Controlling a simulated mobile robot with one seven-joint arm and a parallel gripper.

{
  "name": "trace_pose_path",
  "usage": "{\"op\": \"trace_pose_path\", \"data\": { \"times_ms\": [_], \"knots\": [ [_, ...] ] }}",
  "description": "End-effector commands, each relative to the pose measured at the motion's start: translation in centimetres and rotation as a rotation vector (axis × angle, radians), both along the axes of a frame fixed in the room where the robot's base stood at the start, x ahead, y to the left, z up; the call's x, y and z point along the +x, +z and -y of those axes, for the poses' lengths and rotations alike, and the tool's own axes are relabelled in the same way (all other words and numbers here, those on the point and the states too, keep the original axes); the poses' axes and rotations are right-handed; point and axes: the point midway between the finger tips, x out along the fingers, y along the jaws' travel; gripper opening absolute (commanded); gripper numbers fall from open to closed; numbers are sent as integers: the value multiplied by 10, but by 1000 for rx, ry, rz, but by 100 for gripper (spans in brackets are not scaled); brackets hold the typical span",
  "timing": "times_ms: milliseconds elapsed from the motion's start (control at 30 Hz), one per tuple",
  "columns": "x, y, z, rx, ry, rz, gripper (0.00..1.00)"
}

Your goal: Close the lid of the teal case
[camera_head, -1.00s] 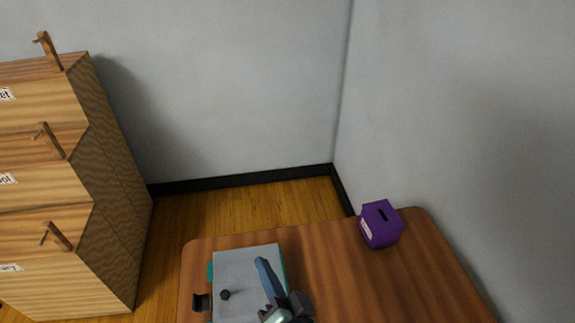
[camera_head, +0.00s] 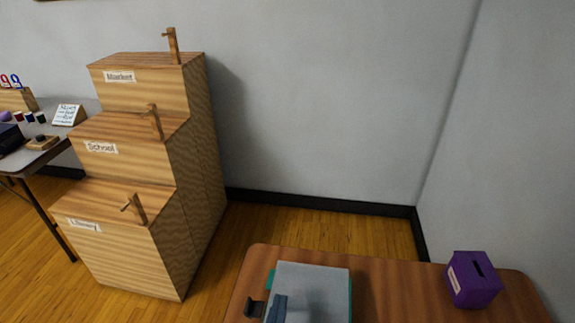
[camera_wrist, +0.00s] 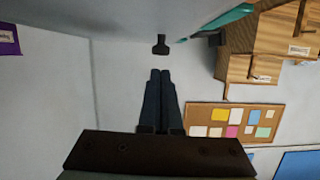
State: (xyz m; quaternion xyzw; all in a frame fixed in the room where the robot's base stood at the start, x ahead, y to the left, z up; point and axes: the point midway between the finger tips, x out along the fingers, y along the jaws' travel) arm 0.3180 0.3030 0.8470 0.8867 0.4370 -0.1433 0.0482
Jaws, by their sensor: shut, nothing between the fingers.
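The teal case (camera_head: 350,300) stands on the brown table, mostly covered by its grey lid (camera_head: 315,283). Teal shows along the lid's right side and far left corner. The lid looks roughly flat over the case; I cannot tell whether a gap remains under it. A black latch (camera_head: 255,308) sticks out on the left.
A purple slotted box (camera_head: 472,282) stands on the table at right. Bare brown table (camera_head: 395,290) lies between it and the case. A stepped wooden cabinet (camera_head: 130,240) with handles stands at left. A second table (camera_head: 60,150) with small items is at far left.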

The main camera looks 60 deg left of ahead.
Motion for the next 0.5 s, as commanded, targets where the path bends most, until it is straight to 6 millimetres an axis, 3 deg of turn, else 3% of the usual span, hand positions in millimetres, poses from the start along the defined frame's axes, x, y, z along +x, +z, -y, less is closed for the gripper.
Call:
{"op": "trace_pose_path", "data": {
  "times_ms": [500],
  "knots": [
    [-4,-14,-3,2,-1,-4,0]
  ]
}}
